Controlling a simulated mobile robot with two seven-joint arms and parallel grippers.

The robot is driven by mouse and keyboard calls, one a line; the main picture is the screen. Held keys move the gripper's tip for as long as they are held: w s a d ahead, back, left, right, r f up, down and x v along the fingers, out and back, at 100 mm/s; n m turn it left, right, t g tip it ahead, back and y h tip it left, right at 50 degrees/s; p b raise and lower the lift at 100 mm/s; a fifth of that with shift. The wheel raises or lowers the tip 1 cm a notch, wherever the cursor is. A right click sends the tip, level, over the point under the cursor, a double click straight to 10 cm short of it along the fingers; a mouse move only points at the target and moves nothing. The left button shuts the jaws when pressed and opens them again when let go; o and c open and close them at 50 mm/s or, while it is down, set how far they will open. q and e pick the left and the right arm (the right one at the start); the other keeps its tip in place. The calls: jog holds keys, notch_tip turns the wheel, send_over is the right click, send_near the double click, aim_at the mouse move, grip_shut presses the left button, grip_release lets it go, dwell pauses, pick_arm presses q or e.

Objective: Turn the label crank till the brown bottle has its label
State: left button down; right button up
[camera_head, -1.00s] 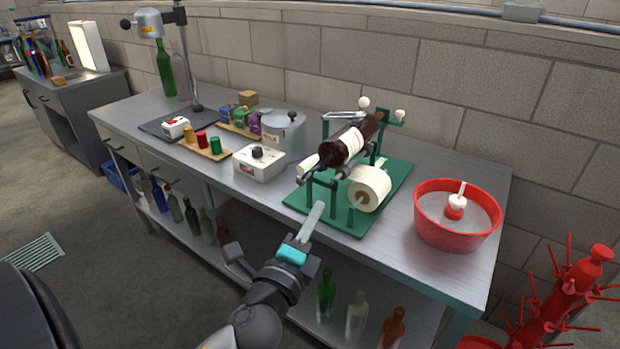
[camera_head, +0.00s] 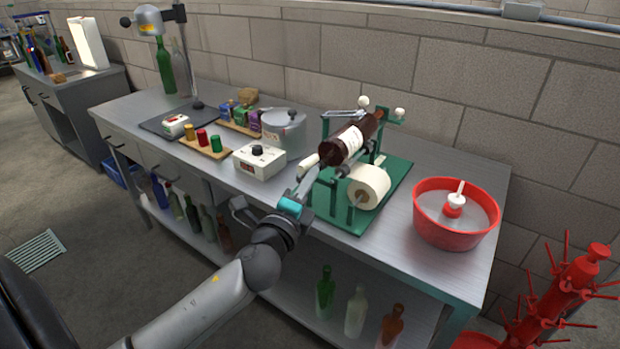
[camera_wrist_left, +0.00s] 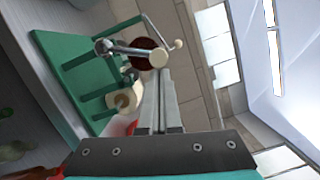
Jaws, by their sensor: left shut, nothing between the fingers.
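A pale crank handle (camera_head: 307,162) sticks out at the machine's near left. A white label roll (camera_head: 371,184) sits below the bottle. My left gripper (camera_head: 306,181) is shut and empty, with its tips close to the handle; contact cannot be told. In the left wrist view, its fingers (camera_wrist_left: 161,85) point toward a pale knob (camera_wrist_left: 158,58) on a metal arm. My right gripper is out of view.
A white box with a black knob (camera_head: 259,161) and a steel pot (camera_head: 284,128) stand left of the machine. A red basin (camera_head: 455,230) stands to its right. Several bottles (camera_head: 355,311) stand on the shelf below. The bench's front edge runs under my left arm.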

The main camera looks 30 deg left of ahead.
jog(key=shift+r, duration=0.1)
pick_arm(q)
jog(key=n+p, duration=0.1)
jog(key=a+r+n+p, duration=0.1)
jog(key=p, duration=0.1)
jog(key=shift+a+r+g+p, duration=0.15)
jog(key=shift+r+g+p, duration=0.15)
jog(key=shift+a+r+n+p, duration=0.1)
jog(key=shift+a+n+p, duration=0.35)
jog(key=shift+n+p, duration=0.3)
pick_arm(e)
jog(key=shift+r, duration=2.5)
pick_arm(q)
jog(key=shift+w+d, duration=0.1)
jog(key=shift+d, duration=0.05)
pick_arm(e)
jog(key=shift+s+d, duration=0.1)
